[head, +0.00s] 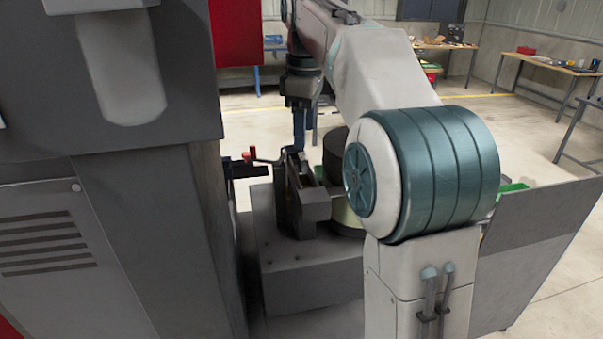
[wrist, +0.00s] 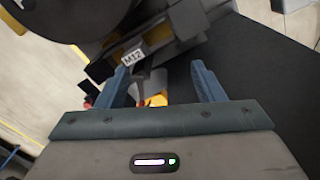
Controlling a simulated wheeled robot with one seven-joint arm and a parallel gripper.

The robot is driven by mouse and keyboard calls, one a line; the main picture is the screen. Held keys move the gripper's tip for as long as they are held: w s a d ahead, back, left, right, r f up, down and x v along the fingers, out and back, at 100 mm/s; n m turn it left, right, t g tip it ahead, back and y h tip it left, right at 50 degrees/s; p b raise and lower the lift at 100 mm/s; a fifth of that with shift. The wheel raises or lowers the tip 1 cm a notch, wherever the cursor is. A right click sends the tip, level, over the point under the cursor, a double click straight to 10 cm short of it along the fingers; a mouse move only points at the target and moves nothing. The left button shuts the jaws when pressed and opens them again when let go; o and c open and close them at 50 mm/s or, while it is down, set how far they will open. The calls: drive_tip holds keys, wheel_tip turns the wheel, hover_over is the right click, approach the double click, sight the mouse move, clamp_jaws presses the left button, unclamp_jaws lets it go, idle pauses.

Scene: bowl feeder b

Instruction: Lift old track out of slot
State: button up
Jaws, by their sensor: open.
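A dark track piece with a white "M12" label (wrist: 132,57) shows in the wrist view, beside the dark round feeder bowl (wrist: 85,18). I take it for the old track; its slot cannot be made out clearly. My gripper (wrist: 160,74) is open, its two blue fingers apart, with the labelled piece beyond the fingertips. A small yellow-orange part (wrist: 155,99) shows between the fingers. In the head view my gripper (head: 299,146) points down just above the dark track assembly (head: 303,195). Contact between the fingers and the track cannot be told.
The feeder bowl (head: 334,152) stands right behind the assembly, partly hidden by my arm. A grey base block (head: 305,270) carries them. Red-knobbed levers (head: 252,153) stick out at left, next to a tall grey machine (head: 95,240). Workbenches (head: 545,64) stand far back.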

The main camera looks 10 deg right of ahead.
drive_tip(key=w+r+n, duration=0.3)
drive_tip(key=w, duration=0.1)
drive_tip(key=n+b, duration=0.2)
drive_tip(key=b, duration=0.3)
hover_over(303, 156)
drive_tip(key=shift+g, duration=0.3)
drive_tip(key=f, duration=0.6)
drive_tip(key=shift+s+a+f, duration=0.3)
drive_tip(key=shift+a+f, duration=0.05)
drive_tip(key=shift+w+d+f+b, duration=0.15)
drive_tip(key=shift+f, duration=1.45)
drive_tip(key=shift+w+d+f+b, duration=0.1)
drive_tip(key=shift+d+f+b, duration=0.05)
drive_tip(key=shift+f, duration=1.4)
drive_tip(key=shift+c, duration=0.3)
drive_tip(key=c, duration=1.1)
drive_tip(key=shift+c, duration=0.2)
